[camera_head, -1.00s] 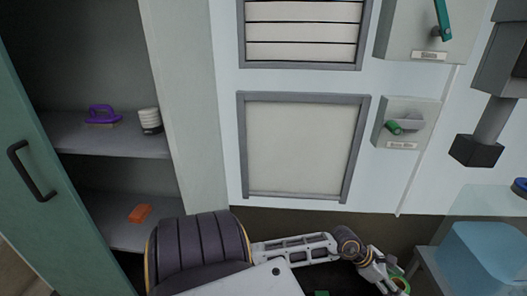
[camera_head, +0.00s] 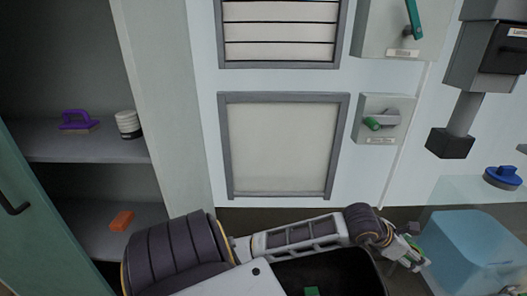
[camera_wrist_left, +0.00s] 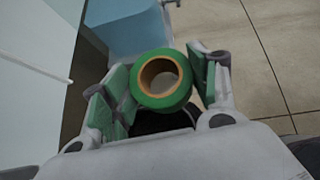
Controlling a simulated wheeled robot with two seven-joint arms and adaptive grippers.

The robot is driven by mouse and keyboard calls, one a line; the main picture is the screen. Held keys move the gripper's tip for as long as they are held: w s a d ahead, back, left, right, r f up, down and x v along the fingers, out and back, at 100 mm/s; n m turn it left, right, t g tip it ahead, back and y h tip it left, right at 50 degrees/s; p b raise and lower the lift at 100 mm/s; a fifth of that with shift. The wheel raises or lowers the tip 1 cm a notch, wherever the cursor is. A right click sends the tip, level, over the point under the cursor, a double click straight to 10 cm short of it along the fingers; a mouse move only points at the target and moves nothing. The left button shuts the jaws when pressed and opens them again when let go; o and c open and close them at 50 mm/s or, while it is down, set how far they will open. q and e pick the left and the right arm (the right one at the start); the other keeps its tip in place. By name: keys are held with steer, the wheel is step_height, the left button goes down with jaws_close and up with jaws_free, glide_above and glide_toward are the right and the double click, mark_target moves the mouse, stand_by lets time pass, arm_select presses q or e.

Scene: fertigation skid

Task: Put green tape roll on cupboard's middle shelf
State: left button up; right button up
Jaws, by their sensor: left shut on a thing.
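The green tape roll (camera_wrist_left: 161,80), with a brown core, is between the green-padded fingers of my left gripper (camera_wrist_left: 160,88) in the left wrist view. In the head view my left gripper (camera_head: 412,252) is at the lower right, low beside a blue bin, and the roll is hard to make out there. The gripper is shut on the roll. The open cupboard (camera_head: 172,110) stands at the left, far from the gripper. Two of its shelves show: an upper one (camera_head: 60,146) and a lower one (camera_head: 85,232). My right gripper is not in view.
A purple-handled brush (camera_head: 78,121) and a white ribbed roll or stack (camera_head: 128,124) stand on the upper shelf. An orange block (camera_head: 122,221) lies on the lower one. The teal door (camera_head: 40,240) is at the left. The blue bin (camera_head: 470,250) stands at the lower right.

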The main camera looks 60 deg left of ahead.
arm_select(q)
steer(key=shift+d+r+n+y, duration=0.15)
steer(key=shift+r+n+y, duration=0.05)
steer(key=shift+r, duration=0.7)
steer(key=shift+d+r+n+y, duration=0.1)
steer(key=shift+r+n+y, duration=0.1)
steer(key=shift+r, duration=0.65)
steer(key=shift+a+f, duration=0.1)
steer(key=shift+a, duration=0.8)
